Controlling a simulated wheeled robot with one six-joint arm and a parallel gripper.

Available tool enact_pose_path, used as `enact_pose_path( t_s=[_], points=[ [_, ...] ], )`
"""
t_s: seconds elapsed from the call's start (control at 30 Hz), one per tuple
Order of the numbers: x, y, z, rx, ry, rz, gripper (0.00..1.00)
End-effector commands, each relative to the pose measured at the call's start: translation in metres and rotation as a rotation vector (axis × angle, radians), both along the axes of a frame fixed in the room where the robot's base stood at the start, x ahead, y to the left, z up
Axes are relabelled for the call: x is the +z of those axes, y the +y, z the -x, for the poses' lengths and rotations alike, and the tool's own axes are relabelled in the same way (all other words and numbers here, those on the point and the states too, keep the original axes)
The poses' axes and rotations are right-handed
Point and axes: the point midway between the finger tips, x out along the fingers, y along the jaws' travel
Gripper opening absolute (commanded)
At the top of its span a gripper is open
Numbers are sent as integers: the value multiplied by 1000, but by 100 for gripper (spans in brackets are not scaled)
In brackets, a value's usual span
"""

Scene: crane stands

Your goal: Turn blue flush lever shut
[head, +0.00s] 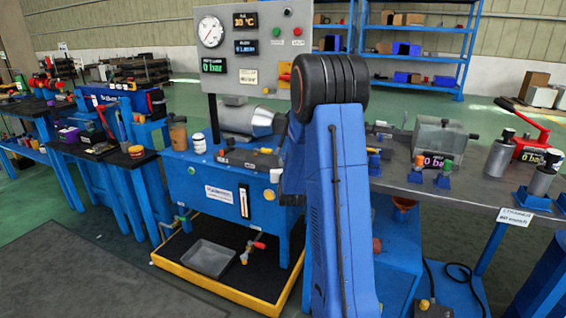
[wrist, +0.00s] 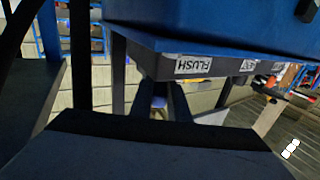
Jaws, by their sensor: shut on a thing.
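In the wrist view the dark fingers of my gripper (wrist: 161,98) reach in below a plate with an upside-down FLUSH label (wrist: 194,64). They are shut on a small blue piece, the blue flush lever (wrist: 159,102), of which only a little shows between them. Its turn angle cannot be told. In the head view my own arm hides the gripper and the lever, near the right side of the blue test stand (head: 215,190).
A grey gauge panel (head: 257,45) stands above the test stand. A yellow-edged drip tray (head: 225,288) with a grey pan (head: 208,258) lies below it. A workbench (head: 460,190) is close on the right. The floor at front left is open.

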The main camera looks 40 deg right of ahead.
Motion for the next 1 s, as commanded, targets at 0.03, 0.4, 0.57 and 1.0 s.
enact_pose_path(
  t_s=[0.03,0.4,0.57,1.0],
  points=[
    [-1,-1,1,9,3,-2,0],
    [-1,-1,1,42,2,-1,0],
    [-1,-1,1,42,2,-1,0],
    [0,-1,1,42,1,-1,34]
  ],
)
